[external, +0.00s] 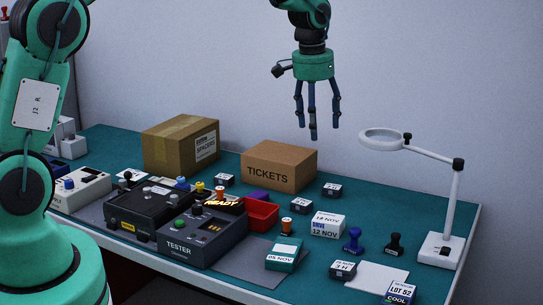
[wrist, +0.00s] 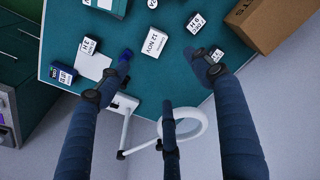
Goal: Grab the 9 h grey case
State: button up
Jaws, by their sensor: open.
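A small dark grey case with a white label that appears to read 9 H (wrist: 196,23) lies at the top of the wrist view. The second case in the wrist view (wrist: 190,55) has an unclear label. My gripper (external: 316,130) is open and empty, high above the back of the table; its three fingers (wrist: 167,75) spread apart.
The TICKETS box (external: 278,166) stands left of the case and a white 12 NOV box (external: 327,224) in front and right. A magnifier lamp (external: 452,200) rises at the right. A red bin (external: 261,215), stamps and the tester (external: 195,241) crowd the left and middle.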

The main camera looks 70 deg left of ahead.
jog(key=n+g+p, duration=0.1)
jog(key=n+p, duration=0.1)
jog(key=p, duration=0.3)
send_over(302, 202)
notch_tip(302, 202, down, 14)
jog(key=shift+w+h, duration=0.1)
jog(key=shift+h, duration=0.2)
jog(key=shift+f, duration=0.1)
jog(key=shift+f+p, duration=0.35)
jog(key=shift+f, duration=3.8)
jog(key=shift+f+p, duration=0.5)
jog(key=shift+f, duration=2.1)
jog(key=shift+c, duration=0.5)
jog(key=c, duration=1.2)
